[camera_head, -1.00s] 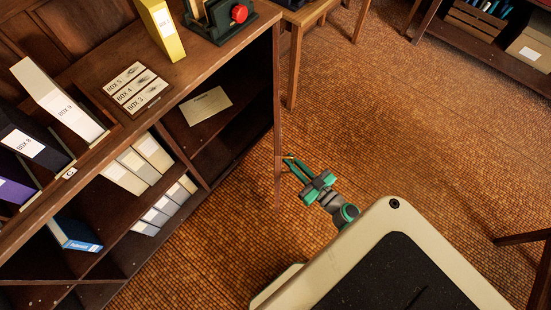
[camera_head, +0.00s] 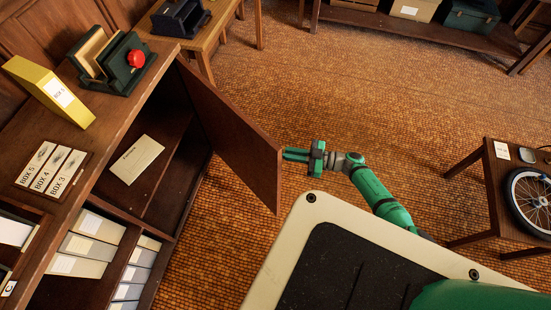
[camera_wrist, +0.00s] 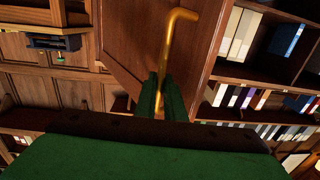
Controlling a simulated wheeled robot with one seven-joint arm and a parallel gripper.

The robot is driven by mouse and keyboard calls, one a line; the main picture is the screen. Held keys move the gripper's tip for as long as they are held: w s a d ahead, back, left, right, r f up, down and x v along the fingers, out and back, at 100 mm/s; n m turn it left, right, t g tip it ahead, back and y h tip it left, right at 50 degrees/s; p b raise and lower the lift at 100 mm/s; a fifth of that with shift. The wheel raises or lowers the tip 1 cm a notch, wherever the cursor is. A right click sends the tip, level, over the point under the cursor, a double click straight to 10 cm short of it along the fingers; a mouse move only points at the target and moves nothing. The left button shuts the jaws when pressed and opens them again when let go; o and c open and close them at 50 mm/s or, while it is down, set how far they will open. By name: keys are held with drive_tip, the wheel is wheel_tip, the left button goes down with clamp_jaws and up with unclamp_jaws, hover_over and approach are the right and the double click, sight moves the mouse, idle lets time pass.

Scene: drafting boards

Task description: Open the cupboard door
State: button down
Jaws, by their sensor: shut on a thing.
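The brown cupboard door (camera_head: 238,140) stands partly open, swung out from the cupboard (camera_head: 110,125). My gripper (camera_head: 287,154) is at the door's free edge, on the side away from the shelves. In the wrist view the door (camera_wrist: 150,40) carries a brass bar handle (camera_wrist: 178,40) with a bent end. My gripper's green fingers (camera_wrist: 155,92) are shut on the handle's near part, which they partly hide. Inside the open compartment lies a cream envelope or card (camera_head: 136,159) on a shelf.
A yellow box file (camera_head: 50,90) and a green device with a red knob (camera_head: 120,65) stand on the cupboard top. Box files (camera_head: 90,240) fill lower shelves. A table with a wheel (camera_head: 500,190) stands at right. Tiled floor beyond the door is clear.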

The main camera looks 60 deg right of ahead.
drive_tip(key=shift+s+d+f, duration=0.1)
drive_tip(key=shift+s+d, duration=0.05)
drive_tip(key=shift+d, duration=0.5)
drive_tip(key=shift+s+d+f, duration=0.1)
drive_tip(key=shift+d, duration=0.55)
drive_tip(key=c, duration=1.8)
unclamp_jaws()
drive_tip(key=shift+c, duration=0.2)
drive_tip(key=shift+r, duration=0.1)
drive_tip(key=v, duration=1.1)
